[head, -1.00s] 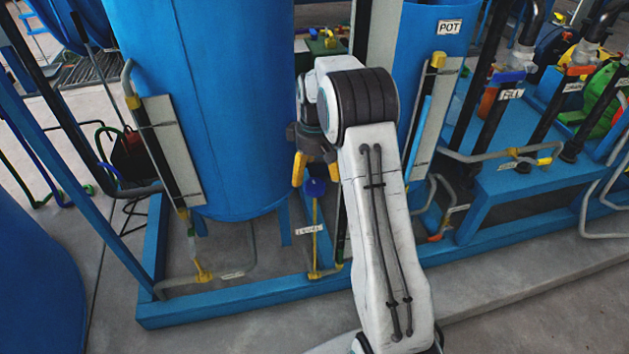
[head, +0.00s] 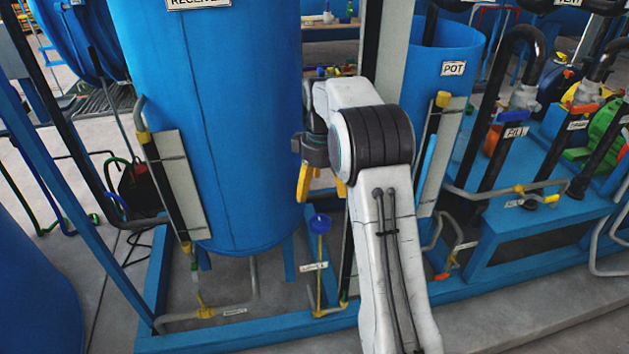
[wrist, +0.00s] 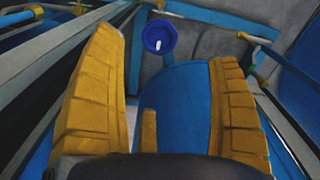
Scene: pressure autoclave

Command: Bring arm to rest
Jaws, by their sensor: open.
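My gripper (head: 322,186) has yellow fingers and hangs pointing down beside the tall blue receiver tank (head: 212,120). In the wrist view my gripper (wrist: 170,95) has its two fingers spread apart, with nothing between them. A blue round knob (head: 319,224) on a yellow stem stands below the fingertips, apart from them. The knob also shows in the wrist view (wrist: 159,37), beyond and between the fingertips. My arm reaches up from the bottom of the head view and bends over at the top.
A blue tank labelled POT (head: 452,42) stands right of my arm. Black pipes, one labelled FILL (head: 510,136), rise at the right. A blue base frame (head: 250,335) runs along the front, with grey floor before it at right. A slanted blue beam (head: 75,205) crosses the left.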

